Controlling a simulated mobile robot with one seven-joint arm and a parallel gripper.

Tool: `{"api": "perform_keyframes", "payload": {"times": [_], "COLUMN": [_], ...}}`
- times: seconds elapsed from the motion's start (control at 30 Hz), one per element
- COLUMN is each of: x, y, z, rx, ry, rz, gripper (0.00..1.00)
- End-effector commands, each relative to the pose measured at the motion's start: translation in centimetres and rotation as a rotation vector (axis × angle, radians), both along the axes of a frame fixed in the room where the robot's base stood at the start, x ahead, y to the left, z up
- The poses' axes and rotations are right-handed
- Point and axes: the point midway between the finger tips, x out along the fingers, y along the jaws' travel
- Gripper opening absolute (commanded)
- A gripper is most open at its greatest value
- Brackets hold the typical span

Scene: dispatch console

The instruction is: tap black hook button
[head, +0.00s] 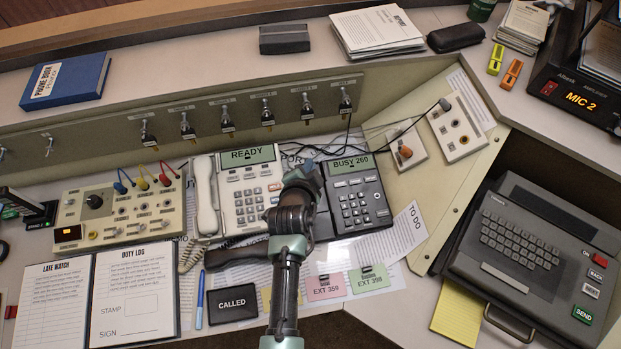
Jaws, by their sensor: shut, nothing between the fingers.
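The black desk phone (371,214) stands on the console desk. Its display reads BUSY 260. Its left side, where a hook button could be, is covered by my arm and gripper, so I cannot see the button. A black handset (236,254) lies off the phone, on the desk to its lower left. My gripper (308,172) is shut and empty, over the upper left part of the black phone. Whether it touches the phone cannot be told.
A white phone (250,200) with its handset on it and a READY display stands just left of my gripper. Cords run behind the phones. A switch box (120,213), a CALLED pad (233,304) and a keyboard terminal (535,250) surround the area.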

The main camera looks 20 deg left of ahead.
Motion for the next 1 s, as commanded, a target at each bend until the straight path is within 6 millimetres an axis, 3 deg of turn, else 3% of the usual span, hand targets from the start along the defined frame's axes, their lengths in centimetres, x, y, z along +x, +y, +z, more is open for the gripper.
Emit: {"api": "perform_keyframes", "payload": {"times": [0.03, 0.1, 0.3, 1.0], "x": [0.1, 0.2, 0.5, 0.5], "y": [0.1, 0.2, 0.3, 0.4], "z": [-1.6, -2.6, -4.1, -4.1], "rx": [0.000, 0.000, 0.000, -0.001], "ry": [0.000, 0.000, 0.000, 0.001], "rz": [0.000, 0.000, 0.000, -0.001], "gripper": [0.00, 0.00, 0.00, 0.00]}}
